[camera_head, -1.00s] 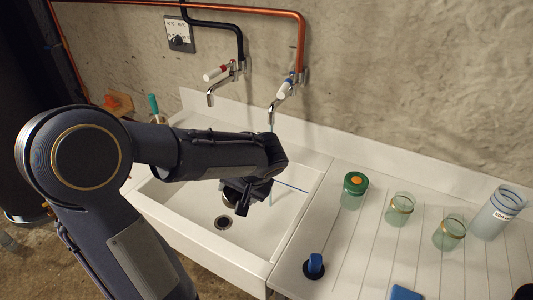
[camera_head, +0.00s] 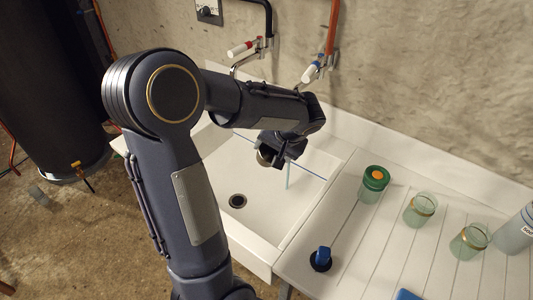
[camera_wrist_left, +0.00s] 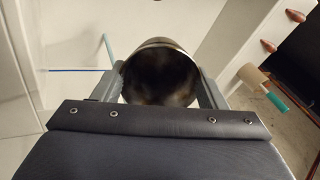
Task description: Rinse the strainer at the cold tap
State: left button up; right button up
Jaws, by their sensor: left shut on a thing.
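My left gripper (camera_head: 278,152) is over the white sink (camera_head: 226,166), with its arm coming in from the left. It is shut on the strainer. In the wrist view the strainer (camera_wrist_left: 160,73) is a dark round cup with a shiny rim between the two fingers. In the head view only a brownish bit of the strainer (camera_head: 265,157) shows, the rest hidden by the gripper. The cold tap (camera_head: 313,70) has a white and blue handle. A thin pale blue water stream (camera_head: 288,174) falls into the sink just right of the gripper. My right gripper is out of view.
A red-handled tap (camera_head: 241,48) is left of the cold tap. The ribbed drainboard (camera_head: 345,225) on the right holds a green-lidded jar (camera_head: 372,185), open glass jars (camera_head: 420,208) and a blue-handled item (camera_head: 322,258). A teal-handled brush (camera_wrist_left: 276,101) shows in the wrist view.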

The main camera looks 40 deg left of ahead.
pick_arm(q)
jog(key=w+a+f, duration=0.1)
jog(key=w, duration=0.7)
jog(key=shift+f, duration=0.35)
jog(key=shift+d, duration=0.1)
dwell(0.4)
jog(key=shift+w+d, duration=0.1)
jog(key=shift+d, duration=0.35)
jog(key=shift+a, duration=0.2)
jog(key=shift+a, duration=0.4)
jog(key=shift+d, duration=0.15)
